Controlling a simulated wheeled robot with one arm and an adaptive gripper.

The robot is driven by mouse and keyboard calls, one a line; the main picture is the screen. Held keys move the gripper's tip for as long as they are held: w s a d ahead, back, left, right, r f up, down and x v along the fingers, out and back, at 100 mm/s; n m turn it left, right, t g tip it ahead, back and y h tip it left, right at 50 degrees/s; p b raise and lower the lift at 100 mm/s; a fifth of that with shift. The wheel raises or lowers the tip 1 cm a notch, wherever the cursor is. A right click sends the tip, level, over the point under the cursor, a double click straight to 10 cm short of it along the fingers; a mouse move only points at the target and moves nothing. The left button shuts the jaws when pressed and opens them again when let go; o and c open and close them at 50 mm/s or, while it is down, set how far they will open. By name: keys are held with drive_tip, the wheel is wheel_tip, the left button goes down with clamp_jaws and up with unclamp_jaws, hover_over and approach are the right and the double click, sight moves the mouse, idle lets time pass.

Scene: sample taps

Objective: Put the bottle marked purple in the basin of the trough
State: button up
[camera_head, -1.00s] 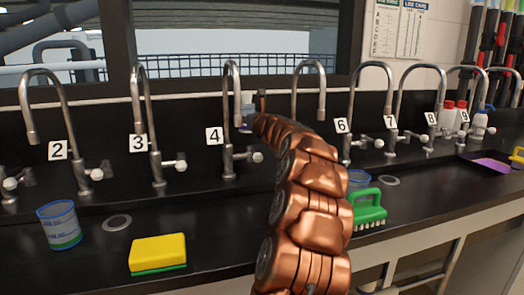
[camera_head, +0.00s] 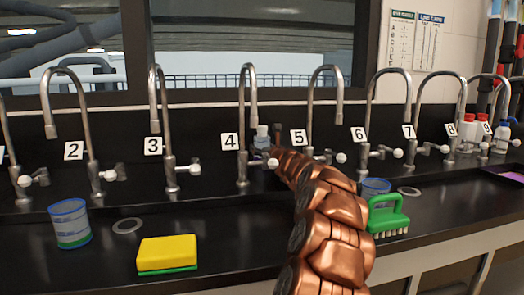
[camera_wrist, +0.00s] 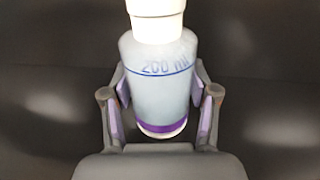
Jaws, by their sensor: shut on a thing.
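A pale translucent bottle with a white cap and a purple band near its base (camera_wrist: 158,90) is in the wrist view, with "200 ml" printed on it. My gripper (camera_wrist: 160,112) is shut on its sides. In the head view the bottle (camera_head: 262,137) shows small, just right of the number 4 tap, in front of the black back panel. My arm hides most of my gripper there. The black trough bench (camera_head: 225,230) runs under the row of numbered taps; I cannot make out its basin clearly.
A blue-rimmed beaker (camera_head: 70,224), a yellow sponge (camera_head: 167,253) and a green brush (camera_head: 387,214) stand along the bench front. Another beaker (camera_head: 375,187) is behind the brush. Red-capped bottles (camera_head: 467,128) and a purple item (camera_head: 512,174) are at right. Taps (camera_head: 248,110) overhang the back.

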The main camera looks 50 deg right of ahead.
drive_tip(key=shift+f, duration=0.1)
drive_tip(key=o, duration=1.4)
